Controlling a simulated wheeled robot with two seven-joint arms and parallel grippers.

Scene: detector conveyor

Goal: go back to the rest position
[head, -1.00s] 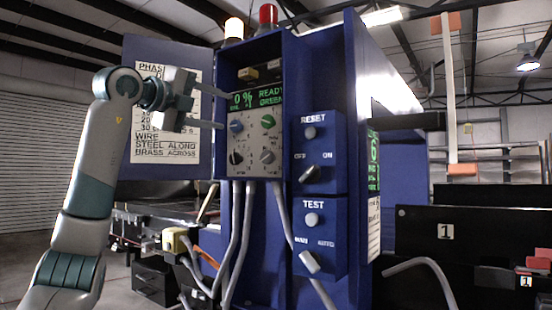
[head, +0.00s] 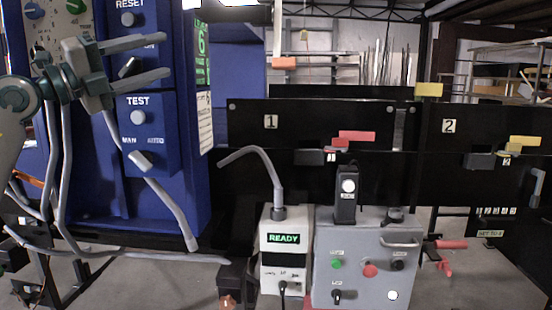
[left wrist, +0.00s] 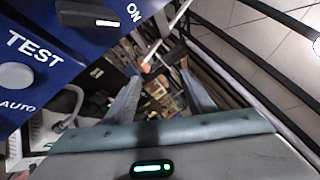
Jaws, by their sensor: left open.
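My left gripper (head: 167,57) is at the left of the head view, its two grey fingers pointing right and spread apart with nothing between them. It appears in front of the blue cabinet's TEST box (head: 130,108) and RESET box (head: 148,20). I cannot tell whether it touches them, but there seems to be a gap. In the left wrist view the fingers of the left gripper (left wrist: 160,88) are also apart and empty, with the TEST box (left wrist: 35,75) at the upper left. My right gripper is not in view.
A white READY unit (head: 285,268) and a grey control box (head: 365,255) with buttons stand at lower centre. Black panels numbered 1 (head: 270,122) and 2 (head: 449,126) stand behind.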

